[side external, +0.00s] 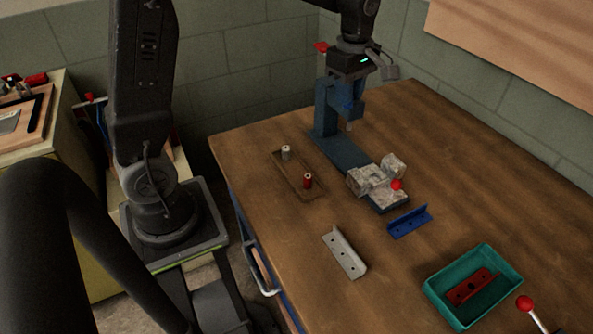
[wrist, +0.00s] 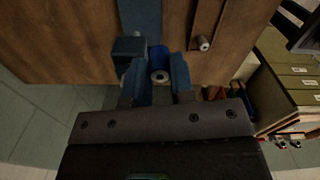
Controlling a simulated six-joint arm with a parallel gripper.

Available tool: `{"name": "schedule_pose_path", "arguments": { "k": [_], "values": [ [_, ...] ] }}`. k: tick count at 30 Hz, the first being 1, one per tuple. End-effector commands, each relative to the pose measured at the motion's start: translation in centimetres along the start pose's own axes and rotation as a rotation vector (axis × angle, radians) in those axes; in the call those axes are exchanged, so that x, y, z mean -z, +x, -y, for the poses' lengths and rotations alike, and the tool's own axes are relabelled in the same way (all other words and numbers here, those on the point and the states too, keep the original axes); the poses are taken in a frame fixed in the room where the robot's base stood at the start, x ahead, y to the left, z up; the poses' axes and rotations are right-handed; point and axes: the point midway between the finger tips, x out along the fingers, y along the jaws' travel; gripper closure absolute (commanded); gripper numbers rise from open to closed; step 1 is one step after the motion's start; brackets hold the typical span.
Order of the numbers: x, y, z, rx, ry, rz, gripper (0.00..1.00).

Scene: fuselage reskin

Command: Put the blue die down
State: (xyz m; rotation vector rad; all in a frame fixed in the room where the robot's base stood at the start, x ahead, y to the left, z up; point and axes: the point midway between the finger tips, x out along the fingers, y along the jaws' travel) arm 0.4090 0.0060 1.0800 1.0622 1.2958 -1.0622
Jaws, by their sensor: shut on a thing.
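The blue die (wrist: 157,58) is a small blue cylinder with a pale metal end, seen between my fingers in the wrist view. My gripper (wrist: 158,80) is shut on it. In the side view my gripper (side external: 350,84) is at the blue press (side external: 325,105) at the back of the table, above the table surface. There the die is hard to tell from the blue press head and fingers. The press also shows just left of the die in the wrist view (wrist: 129,48). I cannot tell whether the die touches the press.
A shallow brown tray (side external: 285,176) holds a pale die (side external: 286,153) and a red die (side external: 308,181). A grey block fixture (side external: 365,180) stands before the press. A blue bracket (side external: 409,222), a grey bracket (side external: 344,253) and a teal bin (side external: 436,301) with a red bracket (side external: 471,288) lie nearer.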

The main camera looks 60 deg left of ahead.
Motion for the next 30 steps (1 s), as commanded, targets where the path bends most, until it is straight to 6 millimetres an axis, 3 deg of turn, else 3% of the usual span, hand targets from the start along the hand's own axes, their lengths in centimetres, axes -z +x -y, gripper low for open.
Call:
{"name": "schedule_pose_path", "arguments": {
  "k": [1, 6, 12, 19, 25, 30],
  "values": [
    [2.2, -0.3, 0.9, -0.002, -0.012, 0.000, 1.00],
    [9.1, -0.4, 5.6, -0.003, -0.016, -0.001, 1.00],
    [13.8, 0.2, 11.1, -0.002, -0.010, 0.000, 1.00],
    [15.9, 1.1, 15.2, -0.001, -0.006, 0.000, 1.00],
    [15.8, 4.7, 15.0, 0.005, 0.001, 0.003, 1.00],
    [15.3, 6.3, 14.7, 0.003, 0.004, 0.002, 1.00]
  ]
}}
